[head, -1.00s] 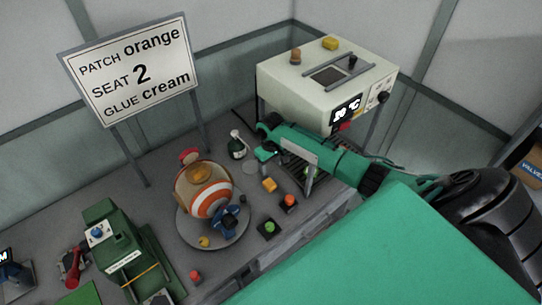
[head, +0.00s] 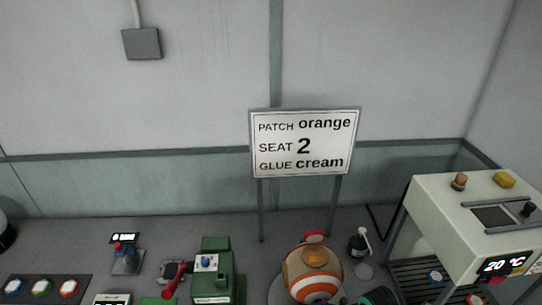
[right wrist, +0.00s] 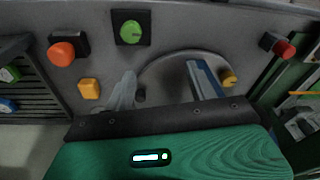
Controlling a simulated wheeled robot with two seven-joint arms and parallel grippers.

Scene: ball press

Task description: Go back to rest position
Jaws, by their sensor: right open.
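The sign (head: 304,143) at the back reads patch orange, seat 2, glue cream. The orange, white and tan ball (head: 315,277) is at the bottom of the head view, its lower part cut off. A dark green piece (head: 378,297) at the bottom edge beside it may be part of my right arm. In the right wrist view my right gripper (right wrist: 163,88) has its fingers apart with nothing seen between them, over a round grey plate (right wrist: 172,63). I cannot make out the ball there. My left gripper is not in view.
The cream oven (head: 470,225) showing 20 °C stands at the right. The green press (head: 215,268) and a button panel (head: 40,288) are at the left. A green button (right wrist: 131,30), orange button (right wrist: 62,52) and yellow block (right wrist: 89,88) sit near the plate.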

